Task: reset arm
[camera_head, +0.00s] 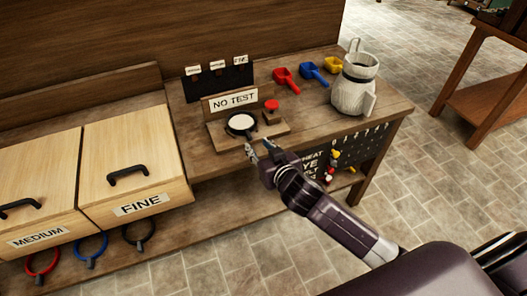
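My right arm reaches in from the lower right. Its gripper (258,153) is over the front edge of the wooden bench (200,160), just in front of a small wooden test stand (214,130). The fingertips look spread apart, with nothing visible between them. A round white dish with a dark rim and handle (240,123) sits on the stand, close to the fingertips; I cannot tell whether they touch its handle. A red button (271,104) is on the stand's right side. A "NO TEST" sign (233,101) stands behind the dish. My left gripper is not in view.
Red (287,80), blue (313,70) and yellow (333,64) scoops lie behind. A pale jug (355,85) stands at the bench's right. Wooden boxes labelled MEDIUM (40,205) and FINE (135,170) are left. A pegboard (350,150) hangs below the bench.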

